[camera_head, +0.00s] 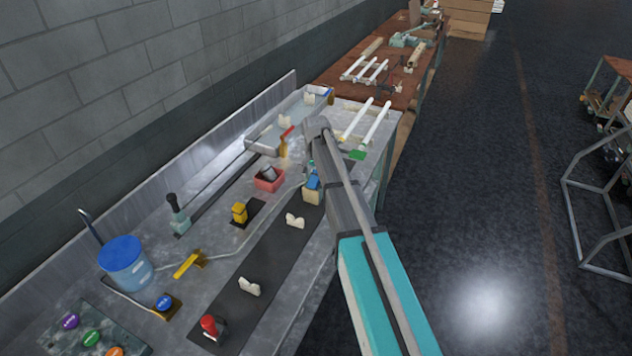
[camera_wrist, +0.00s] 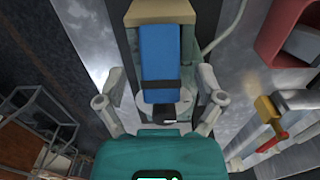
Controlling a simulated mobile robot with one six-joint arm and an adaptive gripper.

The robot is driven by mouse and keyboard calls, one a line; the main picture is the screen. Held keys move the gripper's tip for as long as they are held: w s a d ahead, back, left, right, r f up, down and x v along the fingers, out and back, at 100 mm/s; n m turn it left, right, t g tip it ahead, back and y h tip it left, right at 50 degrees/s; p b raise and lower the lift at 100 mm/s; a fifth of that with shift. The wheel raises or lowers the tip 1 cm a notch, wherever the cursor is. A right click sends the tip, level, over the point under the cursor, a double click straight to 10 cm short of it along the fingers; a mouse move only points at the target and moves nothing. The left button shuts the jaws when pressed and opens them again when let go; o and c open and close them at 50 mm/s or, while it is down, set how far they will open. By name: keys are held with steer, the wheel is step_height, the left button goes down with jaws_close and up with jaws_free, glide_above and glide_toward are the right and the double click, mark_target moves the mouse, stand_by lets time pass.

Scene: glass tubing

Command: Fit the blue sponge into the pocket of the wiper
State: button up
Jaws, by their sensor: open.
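In the wrist view the blue sponge (camera_wrist: 159,48) is an upright blue block with a dark band across its lower part. It sits against a grey-green body with a beige block (camera_wrist: 160,12) at its far end. I cannot tell for sure which part is the wiper or its pocket. My gripper (camera_wrist: 156,104) is open, one finger on each side of the sponge's lower end, with nothing between them that it clearly grips. In the head view a blue piece (camera_head: 313,183) shows on a beige block (camera_head: 312,197), just left of my arm. My gripper is not clear there.
A red box (camera_head: 268,179) and a yellow block (camera_head: 239,212) stand to the left on the bench. A red-handled fitting (camera_wrist: 272,115) is right of my gripper. A blue bucket (camera_head: 126,265) and a red knob (camera_head: 209,326) are nearer. White tubes (camera_head: 376,124) lie beyond.

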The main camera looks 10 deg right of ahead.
steer(key=c, duration=1.1)
steer(key=shift+r, duration=0.2)
steer(key=shift+r+p, duration=0.75)
steer(key=shift+p, duration=0.2)
steer(key=s+r+p, duration=0.3)
steer(key=s, duration=0.1)
steer(key=s+r+p, duration=0.4)
steer(key=s, duration=0.1)
steer(key=s+r+p, duration=0.4)
steer(key=s, duration=0.1)
